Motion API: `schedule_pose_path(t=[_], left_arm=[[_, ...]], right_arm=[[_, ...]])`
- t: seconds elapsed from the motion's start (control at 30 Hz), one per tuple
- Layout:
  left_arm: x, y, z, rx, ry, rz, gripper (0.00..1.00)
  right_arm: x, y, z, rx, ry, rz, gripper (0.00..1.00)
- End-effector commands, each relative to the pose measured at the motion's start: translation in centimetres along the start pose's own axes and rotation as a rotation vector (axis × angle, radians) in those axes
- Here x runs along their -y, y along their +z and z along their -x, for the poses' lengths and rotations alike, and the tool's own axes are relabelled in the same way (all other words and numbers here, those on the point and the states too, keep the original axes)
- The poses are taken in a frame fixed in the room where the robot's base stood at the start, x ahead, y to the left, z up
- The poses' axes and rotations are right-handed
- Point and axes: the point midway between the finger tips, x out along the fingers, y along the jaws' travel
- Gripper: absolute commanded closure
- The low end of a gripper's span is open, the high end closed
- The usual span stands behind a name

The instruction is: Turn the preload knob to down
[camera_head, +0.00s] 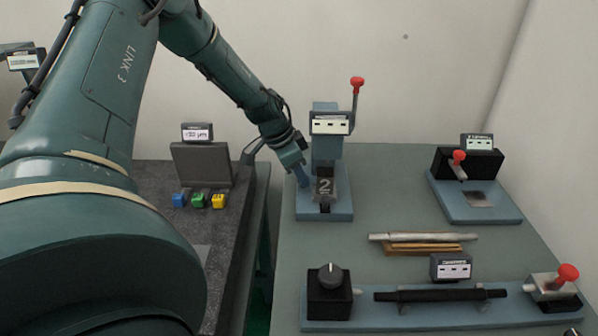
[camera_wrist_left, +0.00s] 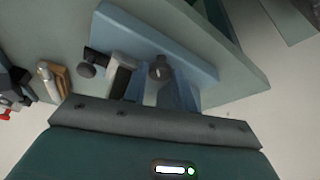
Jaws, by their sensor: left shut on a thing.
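In the left wrist view a dark round knob with a pale mark (camera_wrist_left: 160,70) shows at the fingers (camera_wrist_left: 172,94), in front of the blue station base. I cannot read its setting. Another dark knob (camera_wrist_left: 88,70) sticks out beside it. A black dial knob (camera_head: 330,275) with a white pointer, pointing up, sits on the front fixture. My right gripper is out of view.
A red-tipped lever (camera_head: 357,85) stands on the station's right. A metal rod (camera_head: 423,237) lies on a wooden rest. A black lever fixture (camera_head: 470,163) stands at right. Small coloured blocks (camera_head: 198,201) lie on the left table.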

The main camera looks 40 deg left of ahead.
Motion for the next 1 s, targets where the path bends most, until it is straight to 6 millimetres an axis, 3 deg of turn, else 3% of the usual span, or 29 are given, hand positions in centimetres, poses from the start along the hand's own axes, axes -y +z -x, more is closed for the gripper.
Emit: schedule_pose_path(t=[0.13, 0.47, 1.0], left_arm=[[0.0, 0.0, 0.0, 0.0, 0.0, 0.0, 0.95], [0.1, 0.1, -0.2, -0.001, 0.019, -0.049, 0.96], [0.5, 0.0, -0.4, -0.002, 0.168, -0.408, 0.96]], right_arm=[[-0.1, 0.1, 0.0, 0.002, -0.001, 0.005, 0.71], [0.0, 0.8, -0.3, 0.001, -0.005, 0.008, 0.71], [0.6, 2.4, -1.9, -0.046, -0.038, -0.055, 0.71]])
